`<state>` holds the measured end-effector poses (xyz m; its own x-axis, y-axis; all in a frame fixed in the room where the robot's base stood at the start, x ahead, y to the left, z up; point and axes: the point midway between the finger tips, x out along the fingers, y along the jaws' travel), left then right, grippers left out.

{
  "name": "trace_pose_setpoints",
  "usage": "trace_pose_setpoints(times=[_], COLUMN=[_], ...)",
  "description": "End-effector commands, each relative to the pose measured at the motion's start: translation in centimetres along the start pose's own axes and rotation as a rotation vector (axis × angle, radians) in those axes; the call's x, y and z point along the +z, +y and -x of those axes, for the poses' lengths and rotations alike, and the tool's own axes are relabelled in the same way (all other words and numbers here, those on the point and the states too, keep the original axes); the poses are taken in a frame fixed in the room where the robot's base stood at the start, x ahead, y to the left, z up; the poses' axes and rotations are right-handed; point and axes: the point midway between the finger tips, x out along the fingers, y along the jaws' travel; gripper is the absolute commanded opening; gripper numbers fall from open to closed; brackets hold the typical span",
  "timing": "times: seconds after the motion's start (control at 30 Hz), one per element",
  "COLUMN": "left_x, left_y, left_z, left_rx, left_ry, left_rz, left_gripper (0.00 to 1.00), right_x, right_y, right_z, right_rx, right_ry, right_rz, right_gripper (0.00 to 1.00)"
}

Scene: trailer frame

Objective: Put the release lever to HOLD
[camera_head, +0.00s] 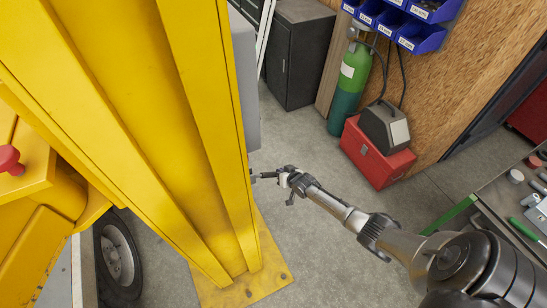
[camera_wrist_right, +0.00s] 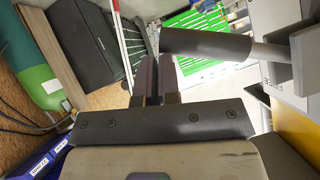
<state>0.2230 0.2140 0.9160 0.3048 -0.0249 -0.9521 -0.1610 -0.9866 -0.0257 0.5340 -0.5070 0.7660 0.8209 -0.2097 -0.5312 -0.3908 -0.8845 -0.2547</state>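The release lever shows in the right wrist view as a thick black handle (camera_wrist_right: 205,43) on a grey rod (camera_wrist_right: 268,53). The rod runs to a grey housing (camera_wrist_right: 285,88) at the right edge. My right gripper (camera_wrist_right: 157,62) has its two dark fingers close together, with nothing visible between them. The handle's free end lies just beyond the fingertips and overlaps the right finger; I cannot tell whether they touch. In the head view my right gripper (camera_head: 270,177) is beside the yellow column (camera_head: 190,110). No HOLD marking is readable. My left gripper is not in view.
The yellow column and its base plate (camera_head: 245,285) stand left of my right arm. A red box (camera_head: 375,155) with a dark unit on it, a green cylinder (camera_head: 350,85) and a black cabinet (camera_head: 297,55) stand behind. A workbench (camera_head: 505,205) is at right. Open floor lies between.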

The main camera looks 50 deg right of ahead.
Motion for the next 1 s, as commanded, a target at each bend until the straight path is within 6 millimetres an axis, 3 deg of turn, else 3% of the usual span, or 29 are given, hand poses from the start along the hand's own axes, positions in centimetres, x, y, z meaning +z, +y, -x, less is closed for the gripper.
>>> trace_pose_setpoints(times=[0.03, 0.3, 0.57, 0.8, 1.0], left_x=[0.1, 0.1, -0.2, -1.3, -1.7], left_y=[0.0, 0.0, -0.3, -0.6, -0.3], left_z=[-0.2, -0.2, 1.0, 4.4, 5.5], left_rx=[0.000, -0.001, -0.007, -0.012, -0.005], left_ry=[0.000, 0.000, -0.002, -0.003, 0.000], left_rz=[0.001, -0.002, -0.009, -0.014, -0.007], left_gripper=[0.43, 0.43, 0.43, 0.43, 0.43], right_x=[1.0, 1.3, 0.3, -3.0, -2.4], right_y=[0.2, 0.2, 0.2, 0.0, 0.7], right_z=[-0.1, -0.1, 0.8, 3.2, 7.5], right_rx=[0.007, 0.008, 0.007, -0.002, -0.004], right_ry=[-0.019, -0.023, -0.023, -0.010, -0.010], right_rz=[0.002, 0.002, 0.004, 0.008, 0.006], right_gripper=[0.00, 0.00, 0.00, 0.00, 0.00])
